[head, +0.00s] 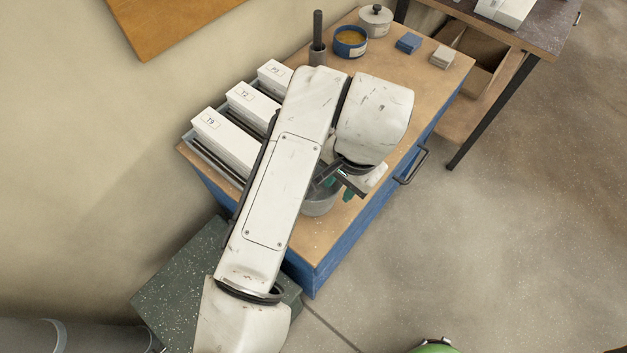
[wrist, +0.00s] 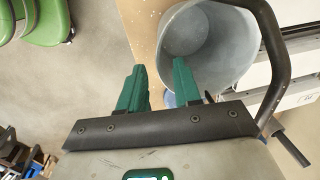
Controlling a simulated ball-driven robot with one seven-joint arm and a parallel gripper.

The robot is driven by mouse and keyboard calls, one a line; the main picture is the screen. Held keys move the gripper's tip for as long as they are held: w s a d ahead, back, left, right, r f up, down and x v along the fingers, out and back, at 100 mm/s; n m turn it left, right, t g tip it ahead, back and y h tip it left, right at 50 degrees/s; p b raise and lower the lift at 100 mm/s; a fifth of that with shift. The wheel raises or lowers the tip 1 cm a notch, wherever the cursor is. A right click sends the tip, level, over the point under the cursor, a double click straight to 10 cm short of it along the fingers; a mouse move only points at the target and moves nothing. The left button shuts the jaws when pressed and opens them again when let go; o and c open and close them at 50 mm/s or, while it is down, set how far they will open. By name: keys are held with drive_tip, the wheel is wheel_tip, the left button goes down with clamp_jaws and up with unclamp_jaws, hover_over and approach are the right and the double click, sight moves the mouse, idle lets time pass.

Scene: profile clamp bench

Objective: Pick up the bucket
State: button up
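The bucket (head: 318,206) is grey and round and stands near the front edge of the wooden bench top, partly hidden by my arm. In the head view my gripper (head: 340,188) is at the bucket, partly hidden.
White labelled boxes (head: 226,141) stand in a tray at the bench's wall side. A drawer handle (head: 412,166) juts from the bench front.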

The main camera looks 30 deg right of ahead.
sight(339, 190)
drive_tip(key=shift+w+a+f, duration=0.1)
drive_tip(key=shift+a+f, duration=0.1)
drive_tip(key=shift+f, duration=1.45)
clamp_jaws()
